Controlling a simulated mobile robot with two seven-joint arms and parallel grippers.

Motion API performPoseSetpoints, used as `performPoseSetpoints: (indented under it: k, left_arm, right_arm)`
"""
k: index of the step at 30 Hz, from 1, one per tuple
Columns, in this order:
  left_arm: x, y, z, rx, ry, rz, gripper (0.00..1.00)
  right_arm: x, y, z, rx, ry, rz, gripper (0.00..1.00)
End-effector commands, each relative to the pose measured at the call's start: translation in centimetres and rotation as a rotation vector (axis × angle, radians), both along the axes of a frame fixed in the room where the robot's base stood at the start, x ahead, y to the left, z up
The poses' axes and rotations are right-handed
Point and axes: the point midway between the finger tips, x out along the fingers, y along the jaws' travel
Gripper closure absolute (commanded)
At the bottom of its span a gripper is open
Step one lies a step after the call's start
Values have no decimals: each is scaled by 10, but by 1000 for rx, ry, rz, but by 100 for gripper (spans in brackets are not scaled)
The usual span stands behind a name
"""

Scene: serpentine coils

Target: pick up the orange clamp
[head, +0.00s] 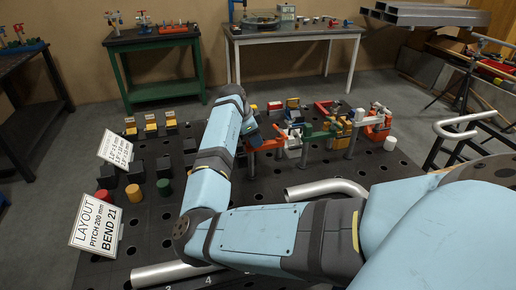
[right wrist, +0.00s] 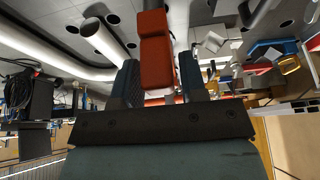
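The orange clamp (head: 266,144) stands on the dark perforated table in the head view, its orange-red arm on a grey post. My right gripper (head: 247,126) is at the clamp's left end, and its fingertips are partly hidden. In the right wrist view, the clamp's orange body (right wrist: 157,62) lies between the two fingers of my right gripper (right wrist: 160,75) and extends past their tips. The fingers stand apart on either side of it, and I see no firm grip on it. My left gripper is not in view.
A green clamp (head: 318,134) and several red and orange fixtures stand close to the right. A bent silver pipe (head: 326,189) lies in front. Colored blocks and a white sign (head: 97,222) are on the left. A white cylinder (head: 390,143) stands at the right.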

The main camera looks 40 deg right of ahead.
Motion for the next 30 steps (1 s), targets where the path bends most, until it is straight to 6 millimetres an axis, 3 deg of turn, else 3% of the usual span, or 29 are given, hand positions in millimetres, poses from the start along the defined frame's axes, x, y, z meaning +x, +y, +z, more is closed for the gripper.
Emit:
performPoseSetpoints:
  k: [1, 5, 20, 26, 30]
  left_arm:
    - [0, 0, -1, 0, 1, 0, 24]
    - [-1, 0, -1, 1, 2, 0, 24]
    - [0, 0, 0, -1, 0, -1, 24]
    - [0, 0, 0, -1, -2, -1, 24]
    - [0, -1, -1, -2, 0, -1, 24]
  right_arm:
    - [0, 0, 0, 0, 0, 0, 72]
    - [0, 0, 0, 0, 0, 0, 100]
    - [0, 0, 4, -1, -2, 0, 100]
    - [1, 0, 22, -4, -5, -1, 100]
    - [1, -1, 44, -3, -5, -1, 100]
